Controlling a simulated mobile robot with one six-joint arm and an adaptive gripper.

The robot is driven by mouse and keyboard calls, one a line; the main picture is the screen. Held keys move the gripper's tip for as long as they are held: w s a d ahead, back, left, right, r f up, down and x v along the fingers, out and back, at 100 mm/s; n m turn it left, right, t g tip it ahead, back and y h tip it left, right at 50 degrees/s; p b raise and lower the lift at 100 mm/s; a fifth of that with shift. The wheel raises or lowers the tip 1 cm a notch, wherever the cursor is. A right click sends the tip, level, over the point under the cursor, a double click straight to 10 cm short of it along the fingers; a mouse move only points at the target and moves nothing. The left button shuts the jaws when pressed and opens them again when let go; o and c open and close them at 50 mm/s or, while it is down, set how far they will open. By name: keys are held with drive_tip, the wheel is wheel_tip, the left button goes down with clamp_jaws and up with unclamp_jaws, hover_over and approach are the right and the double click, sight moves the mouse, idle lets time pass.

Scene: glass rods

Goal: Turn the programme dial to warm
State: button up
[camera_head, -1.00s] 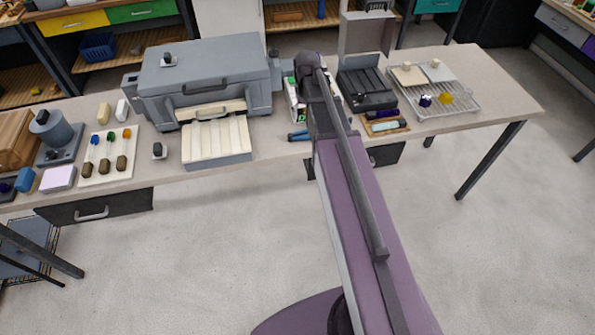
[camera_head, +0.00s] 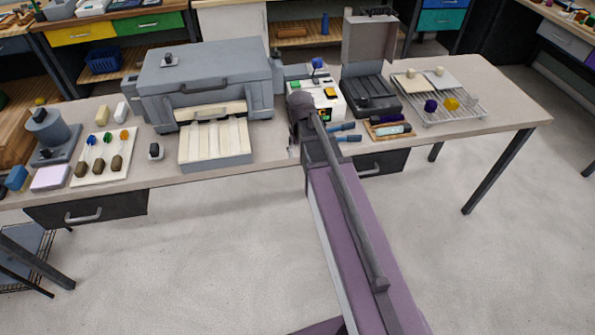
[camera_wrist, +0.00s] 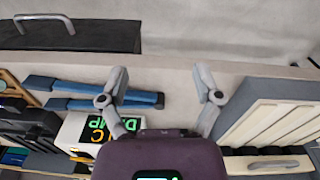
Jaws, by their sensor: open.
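A white control box (camera_head: 327,101) stands on the bench right of the grey kiln, with green and yellow buttons and a small lit display. A blue-topped knob (camera_head: 317,65) stands at its back; I cannot tell whether this is the programme dial or where it points. The box (camera_wrist: 80,130) also shows in the wrist view, where its lit lettering is partly covered. My gripper (camera_wrist: 160,76) is open and empty, over the bench near its front edge, beside the box. In the head view my arm hides most of the gripper and the box's front left corner.
The grey kiln (camera_head: 208,85) and its pale ribbed tray (camera_head: 215,148) stand left of my arm. Blue-handled tools (camera_head: 345,133) lie in front of the box. A black open case (camera_head: 370,92) and wire rack (camera_head: 450,112) stand right. Small dark knobs (camera_head: 155,150) sit elsewhere.

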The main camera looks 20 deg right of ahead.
drive_tip(key=shift+n, duration=0.4)
drive_tip(key=shift+s+a+f+b, duration=0.5)
drive_tip(key=shift+s+f+b, duration=0.15)
drive_tip(key=shift+f, duration=0.1)
drive_tip(key=shift+s+a+f+b, duration=0.5)
drive_tip(key=shift+f+b, duration=0.1)
drive_tip(key=shift+f, duration=0.15)
drive_tip(key=s+a+m, duration=0.1)
drive_tip(key=s+a, duration=0.1)
drive_tip(key=s, duration=0.6)
drive_tip(key=shift+s+a, duration=0.15)
drive_tip(key=shift+a, duration=0.05)
idle(0.8)
